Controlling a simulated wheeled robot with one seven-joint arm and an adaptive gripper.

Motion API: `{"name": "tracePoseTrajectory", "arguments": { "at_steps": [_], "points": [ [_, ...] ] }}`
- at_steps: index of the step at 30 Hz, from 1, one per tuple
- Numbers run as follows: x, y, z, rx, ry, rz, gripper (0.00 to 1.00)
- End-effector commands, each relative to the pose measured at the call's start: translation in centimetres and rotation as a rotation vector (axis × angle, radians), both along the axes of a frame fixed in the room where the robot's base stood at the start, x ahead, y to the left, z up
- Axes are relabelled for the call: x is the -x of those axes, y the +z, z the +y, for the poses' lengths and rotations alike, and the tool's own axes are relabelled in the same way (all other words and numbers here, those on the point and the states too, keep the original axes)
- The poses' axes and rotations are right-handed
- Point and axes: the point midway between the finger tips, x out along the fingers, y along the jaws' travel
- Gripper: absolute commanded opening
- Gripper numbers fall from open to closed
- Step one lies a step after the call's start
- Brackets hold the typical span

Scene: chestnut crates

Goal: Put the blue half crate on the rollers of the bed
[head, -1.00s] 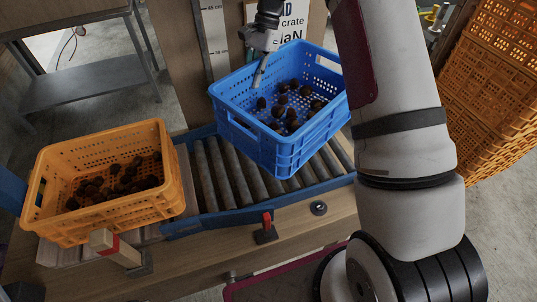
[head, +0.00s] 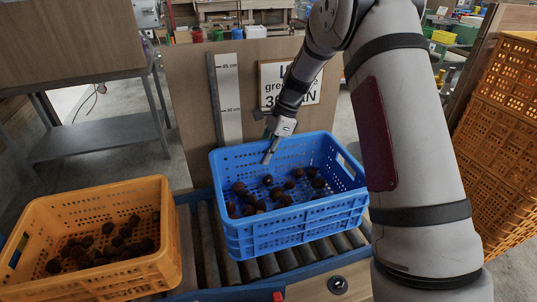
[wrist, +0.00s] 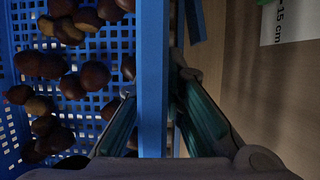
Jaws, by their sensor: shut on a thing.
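The blue half crate (head: 290,236) holds several chestnuts and is over the roller bed (head: 215,252). It looks roughly level and nearly square to the bed. Whether its base touches the rollers is hard to tell, as its front wall hides the underside. My gripper (head: 270,152) is shut on the crate's far wall, with one finger inside and one outside. In the wrist view my gripper (wrist: 152,125) has its fingers on either side of the blue wall (wrist: 152,60), with chestnuts to the left.
An orange crate (head: 95,199) with chestnuts stands left of the bed, close to the blue one. A board with a height scale (head: 228,95) and a sign (head: 275,80) stands behind. Orange crates (head: 505,130) are stacked at the right.

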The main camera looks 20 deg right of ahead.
Motion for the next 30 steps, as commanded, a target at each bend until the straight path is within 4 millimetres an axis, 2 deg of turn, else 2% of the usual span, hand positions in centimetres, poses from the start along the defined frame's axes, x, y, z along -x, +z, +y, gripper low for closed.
{"name": "tracePoseTrajectory", "arguments": {
  "at_steps": [8, 17, 29, 30],
  "points": [
    [0.0, -1.5, 0.0, -0.002, 0.0, 0.0, 0.0],
    [0.0, -4.6, 0.0, -0.001, 0.0, 0.001, 0.0],
    [0.0, -5.1, 0.0, -0.001, 0.001, 0.0, 0.0],
    [0.0, -5.2, 0.0, 0.001, 0.001, 0.0, 0.17]
  ]
}}
